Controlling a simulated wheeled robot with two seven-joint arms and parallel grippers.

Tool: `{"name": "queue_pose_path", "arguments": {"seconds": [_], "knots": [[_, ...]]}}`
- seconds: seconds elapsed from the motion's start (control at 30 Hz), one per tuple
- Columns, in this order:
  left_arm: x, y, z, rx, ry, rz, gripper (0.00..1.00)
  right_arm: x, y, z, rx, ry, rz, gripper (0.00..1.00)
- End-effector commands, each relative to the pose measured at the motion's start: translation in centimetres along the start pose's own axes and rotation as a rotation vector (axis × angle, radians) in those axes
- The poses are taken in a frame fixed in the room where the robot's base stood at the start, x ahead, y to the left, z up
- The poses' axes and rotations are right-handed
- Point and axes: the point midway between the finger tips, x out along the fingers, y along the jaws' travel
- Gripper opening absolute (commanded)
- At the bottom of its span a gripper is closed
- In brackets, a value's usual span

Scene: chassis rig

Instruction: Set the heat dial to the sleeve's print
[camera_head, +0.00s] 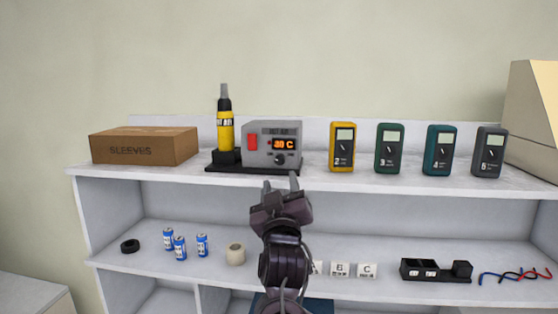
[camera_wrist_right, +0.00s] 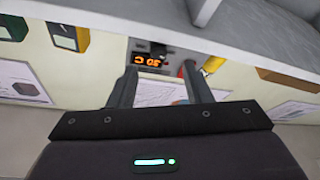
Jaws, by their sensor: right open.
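The heat station (camera_head: 262,152) is a grey box on the top shelf, with a lit orange display (camera_head: 284,144) that seems to read 30 C. Its dark round dial (camera_head: 280,160) sits below the display, and a red switch (camera_head: 252,142) is at the left. The yellow heat tool (camera_head: 226,135) stands upright beside it. My right gripper (camera_head: 280,183) is open and empty, just in front of and below the dial, apart from it. In the right wrist view the display (camera_wrist_right: 148,61) appears inverted beyond the open fingers (camera_wrist_right: 160,82). No sleeve print is legible. My left gripper is out of view.
A cardboard box marked SLEEVES (camera_head: 145,146) stands left. Several meters, including a yellow one (camera_head: 342,147), stand right. The lower shelf holds blue cans (camera_head: 180,248), a beige cup (camera_head: 235,254), a black ring (camera_head: 130,246), a black holder (camera_head: 435,271) and coloured leads (camera_head: 515,275).

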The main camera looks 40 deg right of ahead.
Motion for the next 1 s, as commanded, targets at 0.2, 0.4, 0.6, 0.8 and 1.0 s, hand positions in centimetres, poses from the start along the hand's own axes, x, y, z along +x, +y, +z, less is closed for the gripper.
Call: {"name": "queue_pose_path", "arguments": {"seconds": [0.2, 0.4, 0.6, 0.8, 1.0], "knots": [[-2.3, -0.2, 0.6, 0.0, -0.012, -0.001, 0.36, 3.7, 0.3, -0.5, -0.006, 0.0, 0.003, 0.45], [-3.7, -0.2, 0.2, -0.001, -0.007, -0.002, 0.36, 6.3, 0.2, -0.3, -0.003, 0.0, 0.002, 0.45], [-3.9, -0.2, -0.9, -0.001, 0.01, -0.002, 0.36, 7.1, 0.1, -0.1, -0.001, 0.0, 0.001, 0.45], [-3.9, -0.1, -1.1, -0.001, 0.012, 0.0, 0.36, 7.1, 0.1, 0.0, 0.0, 0.0, 0.001, 0.45], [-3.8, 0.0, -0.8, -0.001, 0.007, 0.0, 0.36, 7.1, 0.1, 0.0, 0.0, 0.0, 0.001, 0.19]]}}
